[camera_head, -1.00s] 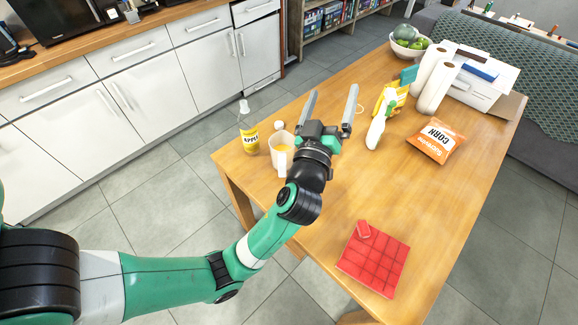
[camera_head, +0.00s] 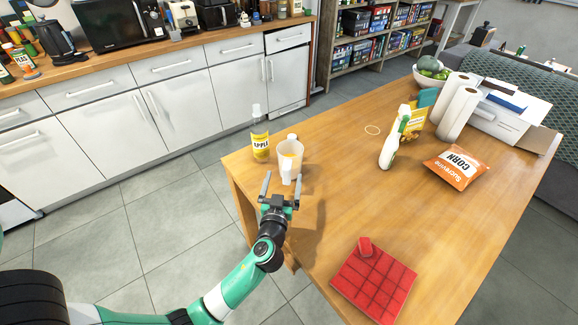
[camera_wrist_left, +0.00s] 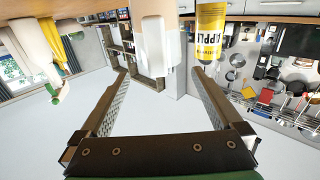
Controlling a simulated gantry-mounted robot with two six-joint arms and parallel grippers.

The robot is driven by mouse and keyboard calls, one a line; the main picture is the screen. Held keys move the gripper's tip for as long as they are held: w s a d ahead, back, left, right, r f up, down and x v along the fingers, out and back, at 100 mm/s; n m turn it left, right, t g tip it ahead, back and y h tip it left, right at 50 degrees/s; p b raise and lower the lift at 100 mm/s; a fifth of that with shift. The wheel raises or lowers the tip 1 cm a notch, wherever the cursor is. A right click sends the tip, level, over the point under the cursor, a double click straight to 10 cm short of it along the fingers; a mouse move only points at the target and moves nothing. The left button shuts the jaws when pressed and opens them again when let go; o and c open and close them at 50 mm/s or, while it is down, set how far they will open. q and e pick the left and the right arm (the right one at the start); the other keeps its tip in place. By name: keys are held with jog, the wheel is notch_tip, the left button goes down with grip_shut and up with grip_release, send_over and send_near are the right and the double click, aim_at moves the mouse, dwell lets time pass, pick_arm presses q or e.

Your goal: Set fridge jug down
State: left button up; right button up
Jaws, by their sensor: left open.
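The fridge jug (camera_head: 291,152) is a pale pitcher with a white handle (camera_head: 287,172). It stands upright on the wooden table near the table's left end, its handle towards my left arm. My left gripper (camera_head: 282,177) is open, with its fingers pointing at the jug and the handle showing between the fingertips. In the left wrist view a white upright shape, which looks like the handle (camera_wrist_left: 155,42), shows beyond and between the open fingertips (camera_wrist_left: 158,72). No grip on it is visible. My right gripper is not in view.
A yellow-labelled apple bottle (camera_head: 260,142) stands close left of the jug. A red gridded block (camera_head: 374,283) lies near the front. The table's middle (camera_head: 350,205) is clear.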

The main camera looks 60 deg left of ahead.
aim_at(286, 171)
pick_arm(q)
jog(key=x, duration=0.6)
jog(key=shift+w+a+r, duration=0.15)
jog(key=shift+w+a, duration=0.05)
jog(key=shift+w, duration=0.15)
grip_shut()
jog(key=shift+d, duration=0.1)
dwell(1.0)
